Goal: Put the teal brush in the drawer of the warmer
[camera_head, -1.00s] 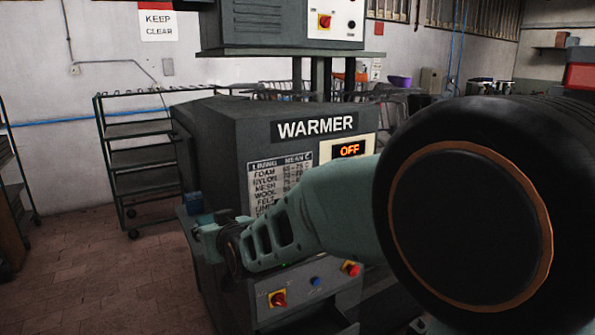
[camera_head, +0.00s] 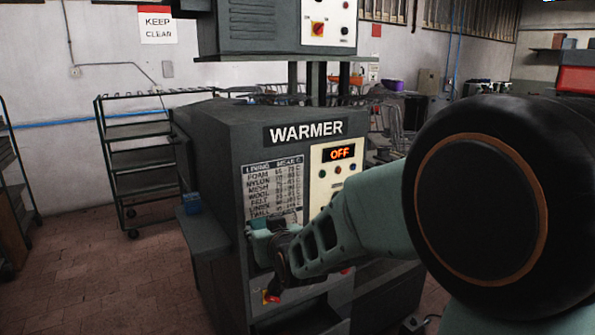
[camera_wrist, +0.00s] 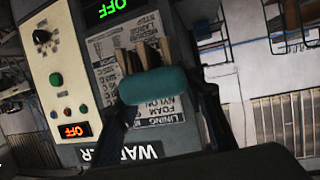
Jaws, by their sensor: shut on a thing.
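The teal brush (camera_wrist: 152,86) is between the fingers of my gripper (camera_wrist: 160,98) in the wrist view, with pale bristle-like parts beyond its rounded teal body. In the head view my gripper (camera_head: 268,242) is in front of the warmer (camera_head: 215,135), just below its lining chart, with a teal end that I cannot clearly tell from the brush. A dark opening (camera_head: 300,318) shows low on the warmer's front, below my gripper. I cannot tell whether this is the drawer or how far it is open.
The warmer's display (camera_head: 340,153) reads OFF. A wheeled rack (camera_head: 140,160) stands behind left. The floor (camera_head: 110,270) at left is clear. My arm hides much at right.

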